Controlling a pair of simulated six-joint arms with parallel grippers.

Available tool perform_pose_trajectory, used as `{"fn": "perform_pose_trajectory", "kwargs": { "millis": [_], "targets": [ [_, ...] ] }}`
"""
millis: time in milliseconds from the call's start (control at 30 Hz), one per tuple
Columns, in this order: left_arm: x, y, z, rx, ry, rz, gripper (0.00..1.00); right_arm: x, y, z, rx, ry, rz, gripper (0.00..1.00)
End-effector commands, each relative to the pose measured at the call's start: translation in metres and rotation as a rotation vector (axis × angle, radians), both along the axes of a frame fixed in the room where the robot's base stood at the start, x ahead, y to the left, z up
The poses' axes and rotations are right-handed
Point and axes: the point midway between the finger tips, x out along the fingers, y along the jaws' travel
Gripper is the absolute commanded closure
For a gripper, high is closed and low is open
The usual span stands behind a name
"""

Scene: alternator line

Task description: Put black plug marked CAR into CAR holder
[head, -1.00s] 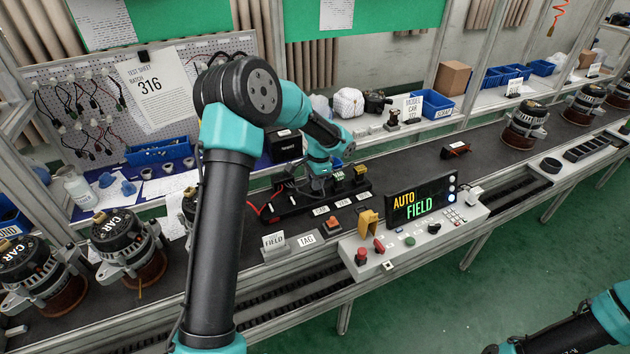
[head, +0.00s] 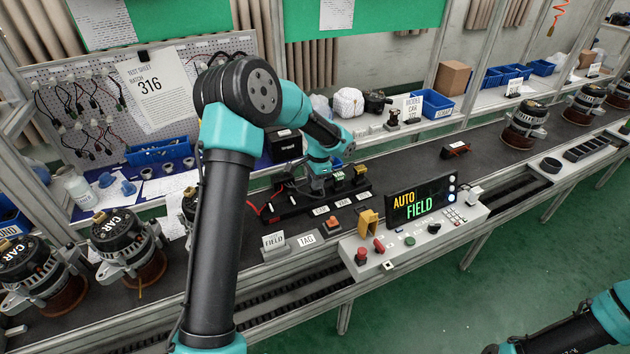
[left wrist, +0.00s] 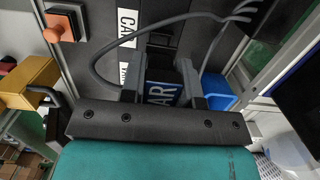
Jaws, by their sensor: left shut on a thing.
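My left gripper (head: 318,186) is low over the black holder strip (head: 290,215) on the conveyor. In the left wrist view, the gripper (left wrist: 161,72) is shut on the black plug (left wrist: 163,90), between its two fingers. The plug's blue label shows the white letters "AR"; the rest of the label is hidden. A white CAR tag (left wrist: 128,19) lies on the dark surface just beyond the plug. In the head view the plug is mostly hidden by my gripper. I cannot tell whether it is seated in the holder.
Yellow-and-black and green-topped plugs (head: 361,174) stand on the strip just right of my gripper. A control box with an AUTO FIELD display (head: 421,201) and an orange button (head: 333,223) are in front. Alternators (head: 126,245) stand at left. The belt is clearer further right.

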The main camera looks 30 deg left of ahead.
Motion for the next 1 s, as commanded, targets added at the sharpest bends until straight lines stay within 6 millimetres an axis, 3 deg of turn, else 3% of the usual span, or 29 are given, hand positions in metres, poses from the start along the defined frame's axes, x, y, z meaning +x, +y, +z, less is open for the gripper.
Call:
{"fn": "perform_pose_trajectory", "kwargs": {
  "millis": [1000],
  "targets": [
    [0.000, 0.000, -0.020, 0.000, 0.001, 0.000, 0.95, 0.000, 0.000, 0.000, 0.000, 0.000, 0.000, 0.57]
  ]
}}
